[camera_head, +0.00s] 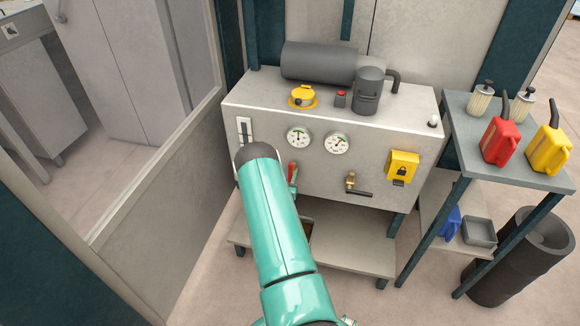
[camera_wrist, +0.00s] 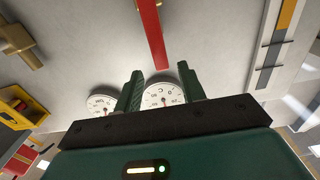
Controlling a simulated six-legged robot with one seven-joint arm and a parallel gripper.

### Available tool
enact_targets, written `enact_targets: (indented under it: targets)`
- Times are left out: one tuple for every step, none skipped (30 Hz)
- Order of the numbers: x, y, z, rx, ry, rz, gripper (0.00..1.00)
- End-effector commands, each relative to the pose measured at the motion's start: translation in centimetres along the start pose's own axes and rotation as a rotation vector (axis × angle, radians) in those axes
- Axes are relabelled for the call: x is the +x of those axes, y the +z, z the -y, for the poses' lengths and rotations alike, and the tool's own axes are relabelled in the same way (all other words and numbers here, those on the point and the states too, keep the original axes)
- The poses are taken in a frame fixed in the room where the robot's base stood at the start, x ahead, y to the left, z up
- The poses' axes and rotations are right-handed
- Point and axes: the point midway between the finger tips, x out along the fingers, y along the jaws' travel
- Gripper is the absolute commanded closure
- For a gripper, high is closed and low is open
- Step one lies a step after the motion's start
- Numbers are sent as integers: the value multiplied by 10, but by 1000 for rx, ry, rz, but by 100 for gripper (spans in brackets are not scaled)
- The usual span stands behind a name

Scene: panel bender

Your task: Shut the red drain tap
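The red drain tap (camera_head: 292,171) shows as a small red lever on the front of the grey cabinet (camera_head: 240,105), just right of my arm in the head view. In the wrist view its red handle (camera_wrist: 150,30) is a long flat bar coming down from the top edge. My gripper (camera_wrist: 160,70) is open, with two dark green fingers apart and nothing held. The handle's lower end lies between the fingertips in the picture; I cannot tell whether they touch. In the head view my arm largely hides the gripper and the tap's lower part.
Two gauges (camera_head: 298,138) sit above the tap. A brass valve with a dark lever (camera_head: 352,185) and a yellow lock box (camera_head: 402,165) are to the right. A side table (camera_head: 505,160) carries red and yellow cans. A lower shelf (camera_head: 350,250) juts out below.

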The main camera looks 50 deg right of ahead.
Motion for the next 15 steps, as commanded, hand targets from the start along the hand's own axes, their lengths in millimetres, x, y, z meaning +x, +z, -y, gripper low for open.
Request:
enact_targets:
  targets:
    - [10, 1, 0, 1, 2, -1, 60]
    - [16, 0, 0, 2, 2, -2, 60]
    - [24, 0, 0, 2, 2, -1, 60]
    - [29, 0, 1, 2, 1, -1, 60]
    - [34, 0, 1, 2, 1, -2, 60]
    - [39, 1, 2, 1, 1, 0, 60]
    - [43, 0, 2, 1, 1, -1, 60]
    - [46, 1, 2, 1, 1, 0, 60]
    - [49, 0, 2, 1, 0, 0, 60]
    - [52, 0, 3, 1, 0, 0, 60]
    - [53, 0, 3, 1, -1, 1, 60]
    - [54, 0, 3, 1, -1, 1, 60]
    - [55, 0, 4, 0, -1, 0, 60]
    - [56, 0, 4, 0, -1, 0, 60]
    - [56, 0, 4, 0, -1, 0, 60]
